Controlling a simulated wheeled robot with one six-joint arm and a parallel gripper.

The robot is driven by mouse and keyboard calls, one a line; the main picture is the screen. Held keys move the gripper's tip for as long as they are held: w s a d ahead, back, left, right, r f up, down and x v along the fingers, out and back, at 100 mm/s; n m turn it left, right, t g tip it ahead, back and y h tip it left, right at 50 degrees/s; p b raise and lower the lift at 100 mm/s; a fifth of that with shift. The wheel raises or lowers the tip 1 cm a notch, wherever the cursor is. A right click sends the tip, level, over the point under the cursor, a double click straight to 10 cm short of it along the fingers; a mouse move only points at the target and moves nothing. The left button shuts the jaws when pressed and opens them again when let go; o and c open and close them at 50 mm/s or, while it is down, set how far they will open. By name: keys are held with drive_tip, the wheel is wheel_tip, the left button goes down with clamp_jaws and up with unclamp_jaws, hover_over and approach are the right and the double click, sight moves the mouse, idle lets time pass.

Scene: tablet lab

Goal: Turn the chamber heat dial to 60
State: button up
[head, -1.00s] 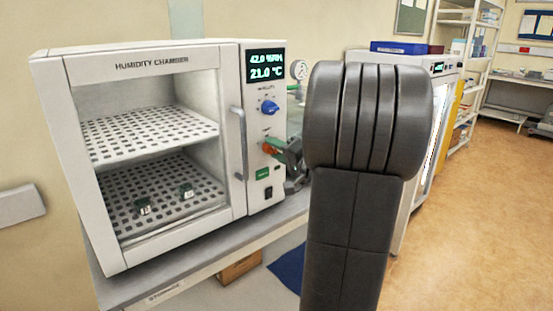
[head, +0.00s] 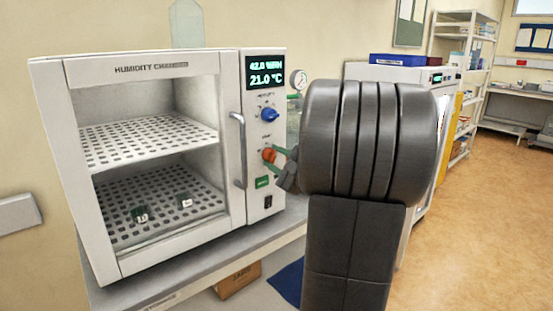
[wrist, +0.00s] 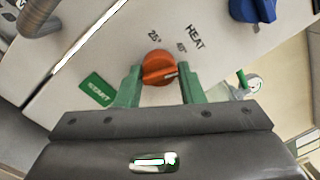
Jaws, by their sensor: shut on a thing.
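The humidity chamber (head: 150,68) stands on a bench at left in the head view. Its orange heat dial (head: 268,155) is low on the front panel; in the wrist view it (wrist: 158,69) sits under the word HEAT, with 25° and 40° marks beside it. A pale pointer line on the dial points right, toward the right fingertip and past the 40° mark. A 60 mark is not visible. My gripper (wrist: 160,78) has its green fingers on either side of the dial, shut on it. In the head view my gripper (head: 280,157) is partly hidden by my arm.
A blue dial (head: 269,115) sits above the heat dial, under a display (head: 265,69) reading 42.0 %RH and 21.0 °C. A green START button (wrist: 97,90) is close to the left finger. The door handle (head: 239,150) stands out left of the panel.

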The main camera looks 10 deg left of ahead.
drive_tip(key=shift+s+a+f+m+t+h+p, duration=0.15)
drive_tip(key=shift+m+p, duration=0.35)
drive_tip(key=shift+m, duration=0.9)
drive_tip(key=shift+w+d+f+m+t+h+p, duration=0.1)
drive_tip(key=shift+m+p, duration=0.45)
drive_tip(key=shift+m, duration=0.85)
drive_tip(key=shift+s+a+f+m+t+h+p, duration=0.15)
drive_tip(key=shift+m+p, duration=0.35)
drive_tip(key=shift+m, duration=0.9)
drive_tip(key=shift+d, duration=0.1)
drive_tip(key=o, duration=0.9)
drive_tip(key=shift+r, duration=0.15)
drive_tip(key=shift+o, duration=0.2)
drive_tip(key=shift+r, duration=0.1)
drive_tip(key=shift+s+d, duration=0.15)
drive_tip(key=shift+d, duration=0.05)
drive_tip(key=b+v, duration=0.1)
drive_tip(key=v, duration=1.2)
